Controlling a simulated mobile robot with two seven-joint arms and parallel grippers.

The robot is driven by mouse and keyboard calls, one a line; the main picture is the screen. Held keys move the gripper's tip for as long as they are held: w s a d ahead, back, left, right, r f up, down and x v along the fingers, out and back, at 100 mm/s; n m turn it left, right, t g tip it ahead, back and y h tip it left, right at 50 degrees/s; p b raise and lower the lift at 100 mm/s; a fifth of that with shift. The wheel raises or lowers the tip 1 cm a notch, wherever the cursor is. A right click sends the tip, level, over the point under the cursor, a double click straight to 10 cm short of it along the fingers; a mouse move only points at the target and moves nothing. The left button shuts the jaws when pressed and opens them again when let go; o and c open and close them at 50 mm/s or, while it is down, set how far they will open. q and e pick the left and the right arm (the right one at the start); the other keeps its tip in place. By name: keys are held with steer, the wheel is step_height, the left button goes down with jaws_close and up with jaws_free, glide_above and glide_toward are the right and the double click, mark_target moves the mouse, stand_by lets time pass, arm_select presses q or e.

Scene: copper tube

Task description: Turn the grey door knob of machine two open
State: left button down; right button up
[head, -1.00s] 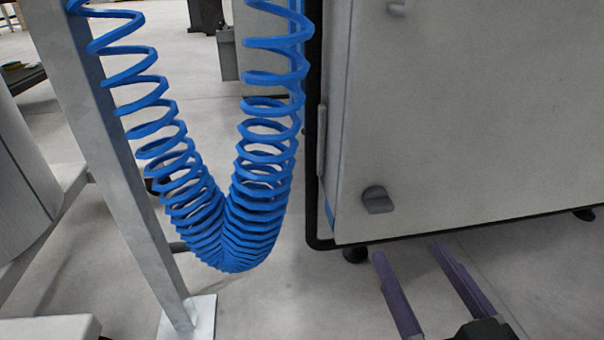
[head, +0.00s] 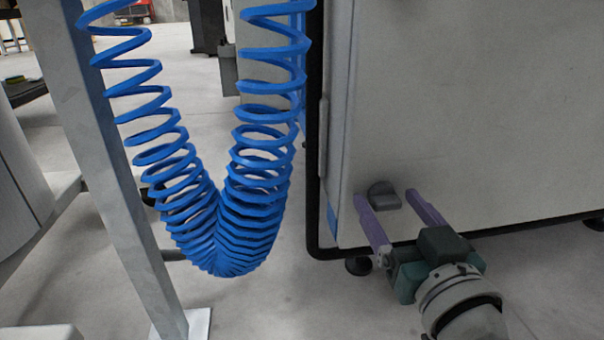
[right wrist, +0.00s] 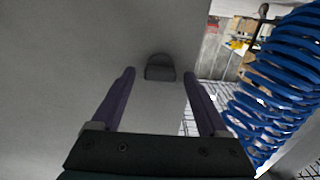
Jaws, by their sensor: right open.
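The grey door knob (head: 384,195) sits low on the left part of the pale grey machine door (head: 460,110). My right gripper (head: 388,194) is open, with its two purple fingers pointing at the door, one on each side of the knob in the head view. In the right wrist view the knob (right wrist: 160,67) shows ahead, between the open fingertips (right wrist: 160,73) and slightly beyond them. The fingers look apart from the knob; the exact distance is hard to tell. My left gripper is not in view.
A blue coiled hose (head: 235,225) hangs left of the machine, and also shows at right in the right wrist view (right wrist: 275,90). A grey metal post (head: 115,170) stands further left. A black frame edge (head: 313,150) runs along the door.

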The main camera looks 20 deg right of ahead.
steer(key=shift+c, duration=0.2)
jaws_close()
stand_by(0.3)
steer(key=shift+m, duration=0.3)
steer(key=m+p, duration=0.1)
steer(key=m, duration=0.2)
steer(key=shift+d+m, duration=0.1)
steer(key=shift+m, duration=0.2)
steer(key=m, duration=0.4)
steer(key=shift+d+m+p, duration=0.1)
steer(key=shift+m+p, duration=0.2)
steer(key=shift+p, duration=0.05)
steer(key=m, duration=0.4)
steer(key=shift+f, duration=0.15)
steer(key=m, duration=0.5)
steer(key=shift+f+b, duration=0.1)
steer(key=shift+b, duration=0.2)
